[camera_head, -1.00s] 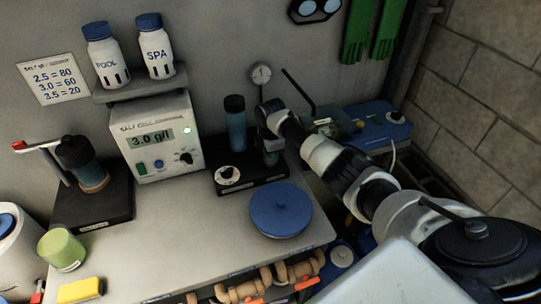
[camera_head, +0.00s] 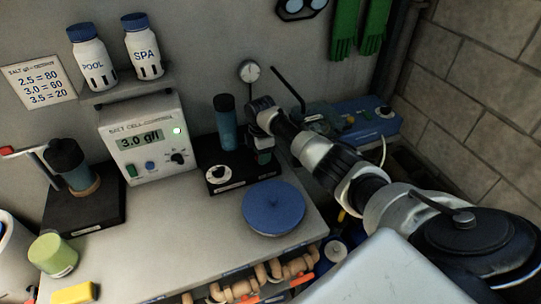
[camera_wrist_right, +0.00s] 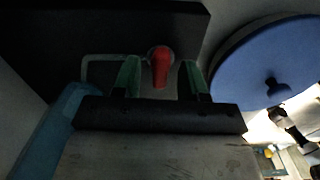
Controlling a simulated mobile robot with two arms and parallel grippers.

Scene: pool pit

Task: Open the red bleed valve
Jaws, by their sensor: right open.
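A small red valve handle (camera_wrist_right: 160,65) shows in the right wrist view, in front of a black base. My right gripper (camera_wrist_right: 160,80) is open, with its two greenish fingers on either side of the red handle and a visible gap to each. In the head view my right gripper (camera_head: 263,152) points down over the right end of the black base (camera_head: 225,178), beside a dark-capped blue cylinder (camera_head: 227,125). The red handle is hidden there behind the gripper. My left gripper is not in view.
A blue round lid (camera_head: 273,206) lies right of the bench's middle, close to my right gripper. A control box (camera_head: 149,135) reads 3.0 g/l. A round gauge (camera_head: 249,71) stands behind the gripper. A second black stand (camera_head: 85,205) with a red-tipped lever is at the left.

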